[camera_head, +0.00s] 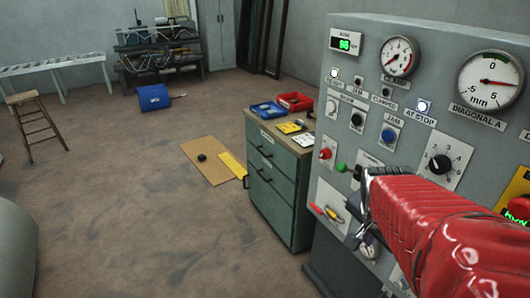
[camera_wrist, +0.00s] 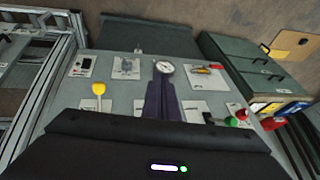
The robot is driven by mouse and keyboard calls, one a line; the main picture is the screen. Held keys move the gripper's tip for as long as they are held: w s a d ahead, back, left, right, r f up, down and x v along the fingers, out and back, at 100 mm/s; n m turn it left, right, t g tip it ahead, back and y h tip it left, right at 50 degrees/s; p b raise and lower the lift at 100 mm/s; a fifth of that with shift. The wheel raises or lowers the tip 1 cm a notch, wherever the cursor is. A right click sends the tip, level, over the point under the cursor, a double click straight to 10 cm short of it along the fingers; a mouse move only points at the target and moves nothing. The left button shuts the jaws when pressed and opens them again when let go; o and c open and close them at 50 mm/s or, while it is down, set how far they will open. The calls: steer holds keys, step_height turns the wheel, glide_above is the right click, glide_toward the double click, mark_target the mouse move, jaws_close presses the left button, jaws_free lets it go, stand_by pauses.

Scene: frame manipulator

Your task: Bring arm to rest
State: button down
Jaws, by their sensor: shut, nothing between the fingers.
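My arm in its red sleeve reaches in from the lower right of the head view, in front of the grey control panel (camera_head: 430,130). My gripper (camera_head: 354,212) is at its end, close to the panel's lower part. In the wrist view my gripper (camera_wrist: 162,80) shows as dark, narrow fingers that are together and empty. They point at the panel face (camera_wrist: 130,88), near a round gauge (camera_wrist: 164,67). I cannot tell whether the fingertips touch the panel. The sleeve and gripper hide part of the panel's lower controls.
A green drawer cabinet (camera_head: 283,185) stands left of the panel, with a red bin (camera_head: 295,102) and a blue bin (camera_head: 268,110) on top. A yellow lever (camera_wrist: 98,88) and a green knob (camera_wrist: 241,115) stick out near my gripper. Open floor (camera_head: 130,215) lies to the left.

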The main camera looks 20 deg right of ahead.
steer(key=shift+a, duration=0.1)
stand_by(0.4)
steer(key=s+a+r+n+t+y, duration=0.1)
steer(key=a+r+n+y, duration=0.1)
steer(key=a+n, duration=0.5)
steer(key=s+a+r+n+t+y, duration=0.1)
steer(key=a+r+n, duration=0.2)
steer(key=a+n, duration=0.5)
steer(key=a, duration=0.8)
steer(key=shift+s+a+r+y, duration=0.15)
steer(key=shift+a+r+y, duration=0.05)
steer(key=shift+a+y, duration=0.2)
steer(key=shift+d, duration=0.1)
